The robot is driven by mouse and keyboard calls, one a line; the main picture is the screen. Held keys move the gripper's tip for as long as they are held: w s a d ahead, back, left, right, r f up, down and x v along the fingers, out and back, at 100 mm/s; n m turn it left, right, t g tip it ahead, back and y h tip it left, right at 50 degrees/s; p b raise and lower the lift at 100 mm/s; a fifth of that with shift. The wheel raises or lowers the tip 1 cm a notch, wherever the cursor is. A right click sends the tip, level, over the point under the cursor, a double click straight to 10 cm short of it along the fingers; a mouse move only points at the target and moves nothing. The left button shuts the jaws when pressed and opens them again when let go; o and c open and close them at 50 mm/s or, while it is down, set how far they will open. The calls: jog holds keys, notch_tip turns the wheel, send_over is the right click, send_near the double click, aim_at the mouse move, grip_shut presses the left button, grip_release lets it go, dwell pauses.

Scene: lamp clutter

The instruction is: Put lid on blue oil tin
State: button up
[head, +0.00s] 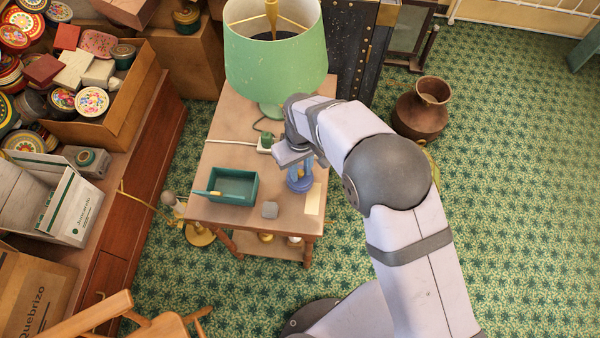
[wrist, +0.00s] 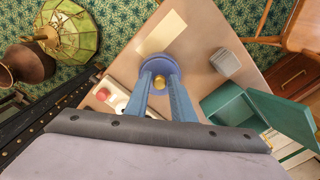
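The blue oil tin (head: 300,183) stands near the front right of the small table, under my gripper (head: 299,170).
A green-shaded lamp (head: 275,60) stands at the table's back. A brown vase (head: 422,108) is on the floor at right.

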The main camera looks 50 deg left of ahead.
aim_at(300, 172)
grip_shut()
notch_tip(300, 172, up, 10)
jog(key=b, duration=0.1)
dwell(0.5)
jog(key=shift+f+p, duration=1.55)
jog(key=shift+p, duration=1)
